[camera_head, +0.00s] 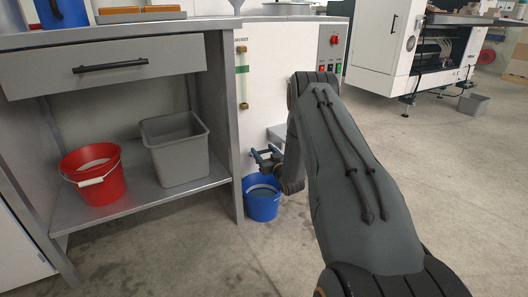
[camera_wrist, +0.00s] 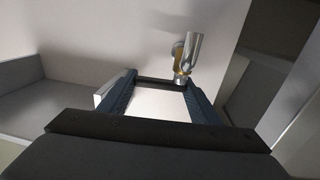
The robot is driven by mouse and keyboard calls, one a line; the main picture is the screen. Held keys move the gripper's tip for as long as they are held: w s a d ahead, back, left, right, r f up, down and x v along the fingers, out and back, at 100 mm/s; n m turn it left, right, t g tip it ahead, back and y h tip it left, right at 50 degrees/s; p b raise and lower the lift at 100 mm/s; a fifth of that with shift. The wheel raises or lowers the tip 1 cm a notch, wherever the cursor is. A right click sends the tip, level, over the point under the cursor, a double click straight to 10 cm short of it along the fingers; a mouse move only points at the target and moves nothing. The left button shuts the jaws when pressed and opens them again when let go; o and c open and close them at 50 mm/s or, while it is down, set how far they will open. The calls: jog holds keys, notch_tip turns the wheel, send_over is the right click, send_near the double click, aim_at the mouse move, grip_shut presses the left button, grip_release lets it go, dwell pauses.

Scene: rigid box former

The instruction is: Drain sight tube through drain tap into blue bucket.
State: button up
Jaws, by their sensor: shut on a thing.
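The sight tube (camera_head: 243,85) stands upright on the front of the white machine, with brass-coloured fittings and a green band beside it; its liquid level is too small to tell. The blue bucket (camera_head: 261,205) stands on the floor below it. My gripper (camera_head: 266,157) is just above the bucket. In the wrist view the drain tap (camera_wrist: 187,58), metal with a brass part, is at the fingertips of my gripper (camera_wrist: 162,84). The fingers are shut on the tap's dark bar-like handle, which spans between them. The tap is hidden in the head view, and no flow is visible.
A metal bench (camera_head: 222,120) stands close left of the bucket. Its lower shelf holds a red bucket (camera_head: 95,178) and a grey bin (camera_head: 178,150). The machine's red and green switches (camera_head: 334,55) are to the right. Open floor (camera_head: 460,170) lies at right.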

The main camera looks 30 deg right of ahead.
jog(key=shift+w+n+y, duration=0.15)
jog(key=shift+n+y, duration=0.45)
jog(key=shift+y, duration=0.4)
jog(key=o, duration=1)
jog(key=shift+o, duration=0.2)
jog(key=s+p, duration=0.3)
jog(key=s, duration=0.4)
jog(key=shift+s+d+p, duration=0.2)
jog(key=shift+s+p, duration=0.1)
jog(key=shift+s, duration=0.1)
jog(key=shift+s, duration=0.1)
